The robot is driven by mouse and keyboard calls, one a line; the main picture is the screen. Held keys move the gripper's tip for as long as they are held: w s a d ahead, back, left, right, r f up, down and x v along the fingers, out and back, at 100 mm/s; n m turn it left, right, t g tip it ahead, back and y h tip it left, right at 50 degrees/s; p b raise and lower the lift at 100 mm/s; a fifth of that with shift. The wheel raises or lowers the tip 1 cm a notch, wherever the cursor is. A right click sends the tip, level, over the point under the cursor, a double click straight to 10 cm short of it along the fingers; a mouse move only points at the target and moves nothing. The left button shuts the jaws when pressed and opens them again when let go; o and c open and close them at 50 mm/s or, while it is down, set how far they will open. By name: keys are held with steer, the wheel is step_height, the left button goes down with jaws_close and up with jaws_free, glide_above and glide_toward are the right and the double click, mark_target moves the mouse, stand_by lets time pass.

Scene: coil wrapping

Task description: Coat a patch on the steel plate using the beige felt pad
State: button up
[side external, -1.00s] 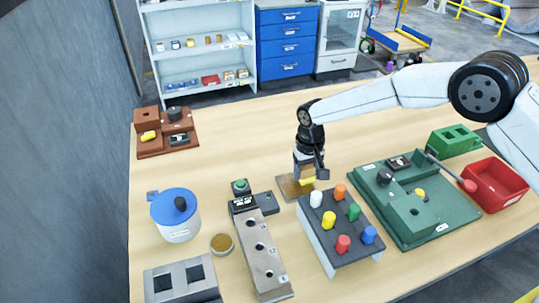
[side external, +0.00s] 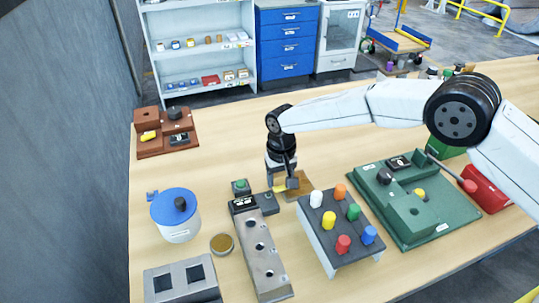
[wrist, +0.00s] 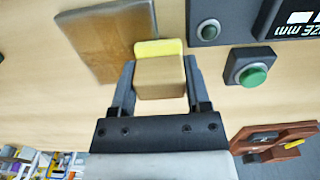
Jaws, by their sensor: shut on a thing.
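My gripper (side external: 283,183) is shut on the felt pad, a beige block with a yellow edge. The pad (wrist: 160,75) sits between both fingers in the wrist view, and its yellow part (side external: 279,188) shows in the side view. The steel plate (side external: 305,187) is a flat brownish square on the table, partly behind my gripper. In the wrist view the plate (wrist: 95,35) lies up and left of the pad and looks unevenly tinted. The pad appears at or just past the plate's left edge in the side view. I cannot tell whether it touches anything.
A green-button box (side external: 240,187) and a dark gauge block stand close left of my gripper. A rack of coloured pegs (side external: 340,225) stands in front. A round brown-filled dish (side external: 221,244) and a blue-lidded pot (side external: 176,215) are at left.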

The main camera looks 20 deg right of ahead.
steer(key=shift+d+r, duration=0.1)
steer(key=shift+r, duration=3.9)
